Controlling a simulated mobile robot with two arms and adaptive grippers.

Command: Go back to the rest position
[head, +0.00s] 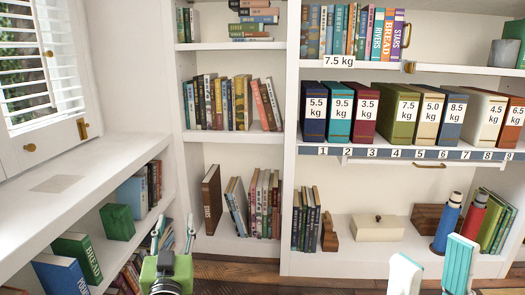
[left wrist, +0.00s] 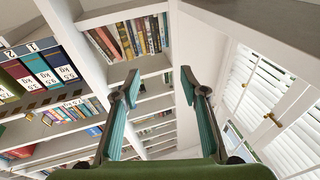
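My left gripper (head: 172,232) is at the lower left of the head view, in front of the low shelves. Its teal fingers stand wide apart in the left wrist view (left wrist: 159,82), with nothing between them. My right gripper (head: 434,262) is at the lower right of the head view. Its two pale and teal fingers are apart, with nothing seen between them. Thick volumes with kg labels, such as the blue 5.5 kg volume (head: 313,125) and the green 7.5 kg volume (head: 400,120), stand upright on the shelf above a numbered strip (head: 395,154).
A blue flask (head: 447,222) and a red flask (head: 472,220) stand behind my right gripper. A cream box (head: 377,228) sits on the same shelf. A white counter (head: 100,160) with low bookshelves and a shuttered window (head: 40,60) lie to the left. The plank floor (head: 240,272) shows below.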

